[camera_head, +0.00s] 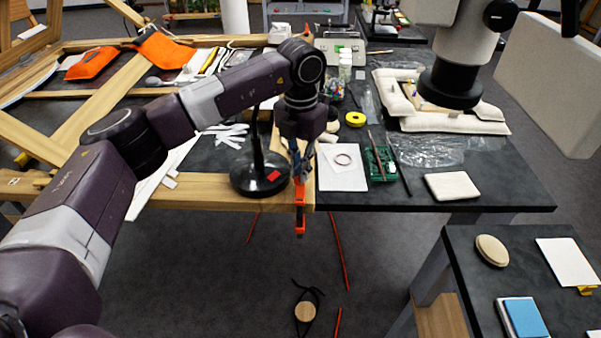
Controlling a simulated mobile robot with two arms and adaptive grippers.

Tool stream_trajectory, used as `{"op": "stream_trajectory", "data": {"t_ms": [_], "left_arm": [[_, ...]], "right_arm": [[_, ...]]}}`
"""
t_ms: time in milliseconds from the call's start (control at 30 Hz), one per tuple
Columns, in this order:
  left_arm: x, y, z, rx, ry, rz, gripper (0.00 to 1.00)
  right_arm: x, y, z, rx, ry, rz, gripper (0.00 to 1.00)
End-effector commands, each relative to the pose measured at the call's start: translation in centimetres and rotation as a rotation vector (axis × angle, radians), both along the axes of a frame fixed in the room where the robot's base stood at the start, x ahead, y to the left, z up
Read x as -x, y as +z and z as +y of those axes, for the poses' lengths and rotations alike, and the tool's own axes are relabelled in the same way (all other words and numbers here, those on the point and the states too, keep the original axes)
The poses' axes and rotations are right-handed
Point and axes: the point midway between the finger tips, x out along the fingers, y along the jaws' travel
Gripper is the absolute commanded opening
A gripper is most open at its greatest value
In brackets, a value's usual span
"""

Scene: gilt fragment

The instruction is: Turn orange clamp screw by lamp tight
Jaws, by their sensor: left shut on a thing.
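The orange clamp (300,208) sits at the front edge of the bench beside the lamp. Its orange body hangs down past the wooden edge. The black lamp (255,182) stands on a round base just left of the clamp. My left gripper (299,172) points down from above and is shut on the clamp's upper part. The fingers cover much of that part, so the screw itself cannot be told apart. My right gripper does not show.
A white sheet with a ring (343,178), a green board (381,164) and a pale block (451,186) lie right of the clamp. A white and black instrument (449,84) overhangs the padded frame. Red cords (340,250) hang below the bench edge.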

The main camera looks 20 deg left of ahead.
Motion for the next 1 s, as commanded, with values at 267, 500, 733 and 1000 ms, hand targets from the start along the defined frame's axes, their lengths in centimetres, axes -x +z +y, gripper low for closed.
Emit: {"op": "stream_trajectory", "data": {"t_ms": [267, 500, 733, 1000], "left_arm": [[-0.1, -0.1, 0.0, 0.000, -0.263, -0.003, 0.00], [-0.1, 0.0, 0.0, -0.001, -0.491, -0.003, 0.00], [-0.1, 0.0, 0.0, 0.000, -0.709, -0.002, 0.00], [-0.1, 0.1, 0.1, -0.001, -0.965, -0.004, 0.00]], "right_arm": [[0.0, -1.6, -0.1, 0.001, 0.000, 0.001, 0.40], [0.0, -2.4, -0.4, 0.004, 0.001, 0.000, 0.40], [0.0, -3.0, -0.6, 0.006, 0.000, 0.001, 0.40], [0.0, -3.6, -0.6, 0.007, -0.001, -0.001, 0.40]]}}
